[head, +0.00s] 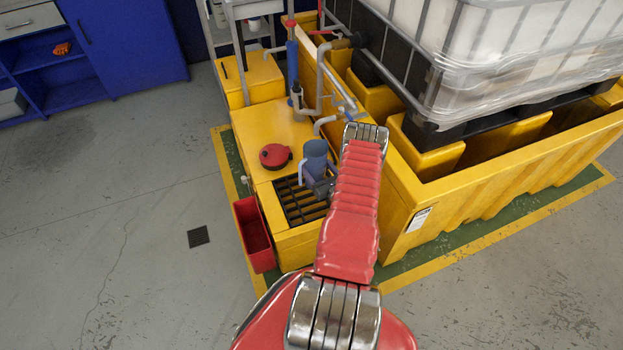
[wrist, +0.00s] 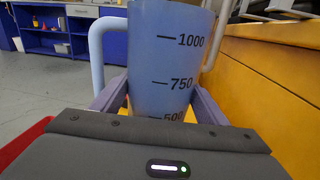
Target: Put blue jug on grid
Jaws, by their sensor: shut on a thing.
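The blue jug (head: 315,158) is upright between the fingers of my gripper (head: 320,188), over or at the back part of the dark grid (head: 300,203) in the yellow unit. In the wrist view the jug (wrist: 168,60) fills the middle, with its handle to the left and marks reading 1000, 750 and 500. My gripper (wrist: 165,105) is shut on the jug, one finger on each side. The jug's base is hidden, so I cannot tell whether it touches the grid.
A red round lid (head: 275,156) lies on the yellow top behind the grid. A red bin (head: 252,234) hangs at the unit's left side. Grey pipes (head: 325,85) and a yellow bund wall (head: 400,205) with a caged tank stand close on the right. The floor at left is open.

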